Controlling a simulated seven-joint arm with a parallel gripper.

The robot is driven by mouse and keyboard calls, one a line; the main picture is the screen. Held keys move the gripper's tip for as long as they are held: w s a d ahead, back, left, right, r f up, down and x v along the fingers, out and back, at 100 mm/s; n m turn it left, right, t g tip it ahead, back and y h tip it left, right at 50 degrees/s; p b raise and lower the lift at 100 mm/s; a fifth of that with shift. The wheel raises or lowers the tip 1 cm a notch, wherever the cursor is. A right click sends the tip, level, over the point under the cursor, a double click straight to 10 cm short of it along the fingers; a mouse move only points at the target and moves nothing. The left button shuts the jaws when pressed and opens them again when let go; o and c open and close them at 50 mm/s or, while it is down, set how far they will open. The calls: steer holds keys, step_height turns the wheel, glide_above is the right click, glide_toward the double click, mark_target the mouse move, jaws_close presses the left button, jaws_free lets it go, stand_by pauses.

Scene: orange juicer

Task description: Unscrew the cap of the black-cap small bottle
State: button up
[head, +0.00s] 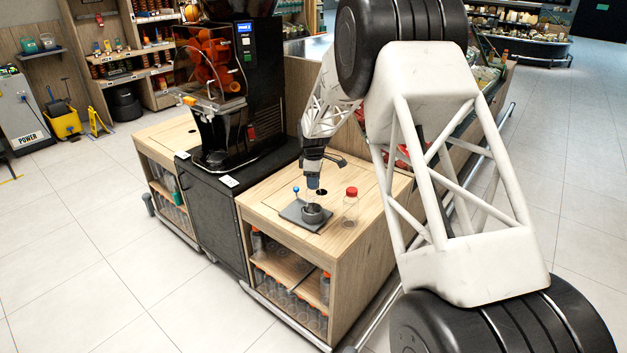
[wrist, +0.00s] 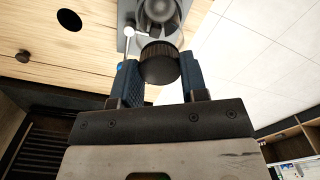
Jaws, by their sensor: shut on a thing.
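In the wrist view, my gripper (wrist: 160,82) has its two blue-padded fingers on either side of a round black cap (wrist: 159,62), shut on it. The clear bottle (wrist: 160,12) extends beyond the cap toward the grey holder plate (wrist: 129,10). In the head view, my gripper (head: 313,183) points down over the dark round cup of the holder (head: 313,213) on the wooden counter. The bottle's lower part sits at that cup. The black cap is hard to make out in the head view.
A clear bottle with a red cap (head: 350,207) stands on the counter just right of the holder. A blue-tipped lever (head: 296,190) rises from the holder plate. A black orange juicer (head: 228,90) stands to the left. Shelves below hold several bottles (head: 292,300).

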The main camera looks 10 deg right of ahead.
stand_by(0.3)
steer(key=shift+n, duration=2.6)
steer(key=shift+n, duration=2.6)
steer(key=shift+n, duration=2.6)
